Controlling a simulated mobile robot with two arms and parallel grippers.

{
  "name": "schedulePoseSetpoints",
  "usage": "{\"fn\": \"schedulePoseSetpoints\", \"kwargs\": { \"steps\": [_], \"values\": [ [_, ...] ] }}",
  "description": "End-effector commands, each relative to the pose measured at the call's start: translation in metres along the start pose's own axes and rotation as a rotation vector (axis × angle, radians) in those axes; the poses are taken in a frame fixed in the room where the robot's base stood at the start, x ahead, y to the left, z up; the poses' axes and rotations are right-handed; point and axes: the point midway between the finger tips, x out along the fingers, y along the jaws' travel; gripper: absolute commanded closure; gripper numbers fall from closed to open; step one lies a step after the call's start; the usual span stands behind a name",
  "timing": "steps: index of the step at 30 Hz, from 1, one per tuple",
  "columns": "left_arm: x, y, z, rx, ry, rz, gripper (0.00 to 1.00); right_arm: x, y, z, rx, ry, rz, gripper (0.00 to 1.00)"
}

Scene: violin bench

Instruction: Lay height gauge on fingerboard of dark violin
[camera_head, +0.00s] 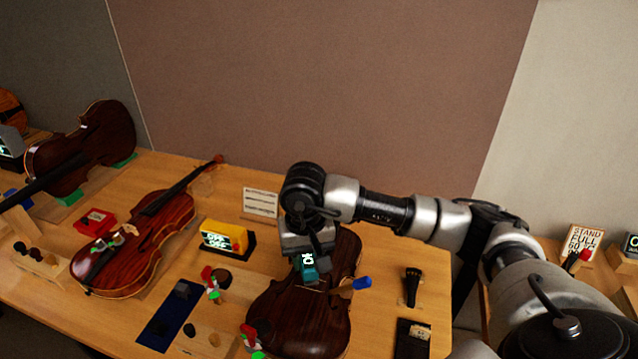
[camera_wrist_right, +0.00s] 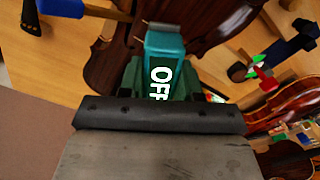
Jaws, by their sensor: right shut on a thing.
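The height gauge, a small teal block with a lit OFF display, is in my right gripper (camera_head: 308,262). In the right wrist view the gauge (camera_wrist_right: 164,55) sits between the dark green fingers. The dark violin (camera_head: 305,318) lies face up at the front middle of the bench, below the gripper. In the right wrist view its dark brown body (camera_wrist_right: 108,65) shows behind the gauge. My gripper and arm hide its upper part, and I cannot make out its fingerboard or whether the gauge touches the violin. My left gripper is not in view.
A reddish violin (camera_head: 135,240) lies to the left, and another dark violin (camera_head: 105,135) stands farther back. A yellow OFF display box (camera_head: 222,238), a blue mat (camera_head: 170,315) and small coloured clamps lie between. A black fitting (camera_head: 411,285) lies at the right.

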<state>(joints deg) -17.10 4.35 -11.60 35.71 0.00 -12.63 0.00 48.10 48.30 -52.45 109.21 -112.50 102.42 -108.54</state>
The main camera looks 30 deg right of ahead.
Motion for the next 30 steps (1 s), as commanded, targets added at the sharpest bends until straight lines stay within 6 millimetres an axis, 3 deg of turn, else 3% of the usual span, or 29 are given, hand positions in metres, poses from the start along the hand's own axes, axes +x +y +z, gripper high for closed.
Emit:
{"fn": "schedulePoseSetpoints", "kwargs": {
  "steps": [1, 3, 9, 14, 30],
  "values": [
    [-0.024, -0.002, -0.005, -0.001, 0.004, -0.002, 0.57, -0.024, 0.008, -0.021, 0.093, -0.010, -0.004, 0.91],
    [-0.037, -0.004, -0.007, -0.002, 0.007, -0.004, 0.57, -0.039, 0.019, -0.045, 0.210, -0.026, -0.012, 0.91],
    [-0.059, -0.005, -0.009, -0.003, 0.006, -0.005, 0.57, -0.060, 0.046, -0.087, 0.438, -0.069, -0.033, 0.91],
    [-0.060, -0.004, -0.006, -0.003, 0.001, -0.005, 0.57, -0.062, 0.053, -0.095, 0.487, -0.079, -0.039, 0.91],
    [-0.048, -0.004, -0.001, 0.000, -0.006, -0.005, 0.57, -0.056, 0.052, -0.094, 0.484, -0.076, -0.038, 0.91]
  ]
}}
